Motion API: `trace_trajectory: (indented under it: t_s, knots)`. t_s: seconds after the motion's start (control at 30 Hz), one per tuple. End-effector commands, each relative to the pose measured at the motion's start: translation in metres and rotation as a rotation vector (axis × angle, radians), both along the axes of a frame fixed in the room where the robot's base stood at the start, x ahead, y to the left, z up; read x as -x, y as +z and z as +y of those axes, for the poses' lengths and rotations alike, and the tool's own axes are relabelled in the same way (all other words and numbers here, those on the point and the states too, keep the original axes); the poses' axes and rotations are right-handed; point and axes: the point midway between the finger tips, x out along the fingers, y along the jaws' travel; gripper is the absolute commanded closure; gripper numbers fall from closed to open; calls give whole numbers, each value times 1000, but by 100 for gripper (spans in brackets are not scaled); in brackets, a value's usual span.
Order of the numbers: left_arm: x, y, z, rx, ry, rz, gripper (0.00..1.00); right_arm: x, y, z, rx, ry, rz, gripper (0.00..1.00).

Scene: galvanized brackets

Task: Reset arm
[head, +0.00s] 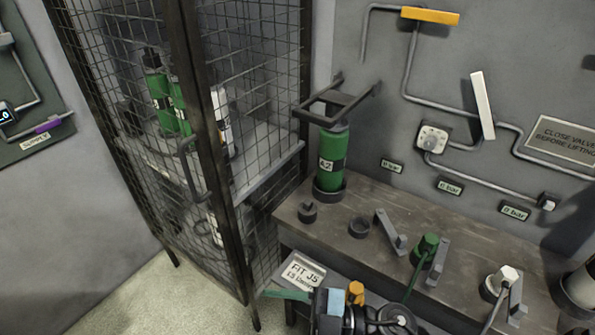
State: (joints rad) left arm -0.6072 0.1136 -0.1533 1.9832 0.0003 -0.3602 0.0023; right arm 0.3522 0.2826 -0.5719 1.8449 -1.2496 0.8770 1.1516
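No part of either arm or gripper can be made out with certainty in the head view. The task names no object. A green cylinder labelled A2 (333,160) stands upright in a dark ring base at the bench's back left corner, under a dark bracket frame (338,103). A dark assembly with an orange cap (355,293) and a round black part is cut off by the bottom edge; I cannot tell what it is.
A mesh cage (262,60) on the left holds green cylinders (160,100). Pipes line the wall; floor shows lower left.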

Motion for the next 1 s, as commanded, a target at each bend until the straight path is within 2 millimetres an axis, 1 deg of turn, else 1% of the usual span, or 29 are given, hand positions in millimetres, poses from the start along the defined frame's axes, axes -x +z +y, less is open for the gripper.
trace_trajectory:
  t_s: [0.03,0.07,0.17,0.27,0.3,0.37,0.4,0.47,0.5,0.57,0.6,0.67,0.7,0.8,0.83,0.9,1.0]
  knots:
    - [-4,5,0,0,0,-10,100,-3,5,-9,-77,-105,38,44]
    - [-5,6,0,-1,0,-13,100,-8,6,-15,-116,-173,60,44]
    - [-9,11,1,-1,-1,-26,100,-20,-1,-44,-204,-408,146,44]
    - [-13,17,1,-2,-1,-37,100,-26,-24,-80,-228,-646,256,44]
    - [-15,19,1,-2,-1,-42,100,-26,-37,-95,-220,-739,305,44]
    - [-17,22,2,-2,-1,-48,100,-21,-60,-119,-190,-873,389,44]
    - [-19,23,2,-3,-1,-54,100,-14,-78,-135,-158,-956,448,44]
    - [-21,26,2,-4,-2,-60,100,2,-106,-158,-96,-1069,545,44]
    - [-22,28,2,-4,-2,-64,100,14,-124,-171,-50,-1133,609,44]
    - [-24,31,3,-5,-3,-69,100,37,-150,-189,27,-1210,704,44]
    - [-25,32,3,-5,-2,-72,100,53,-165,-199,80,-1249,765,44]
    - [-26,34,3,-6,-3,-76,100,78,-185,-211,154,-1292,848,44]
    - [-26,35,3,-5,-3,-78,100,94,-196,-217,198,-1309,900,44]
    - [-27,36,3,-6,-3,-80,100,126,-215,-228,288,-1333,998,44]
    - [-27,36,4,-6,-3,-81,100,134,-219,-230,309,-1336,1020,44]
    - [-27,36,4,-7,-4,-81,100,147,-226,-233,343,-1339,1058,44]
    - [-27,36,4,-8,-3,-80,100,156,-230,-235,367,-1339,1085,44]
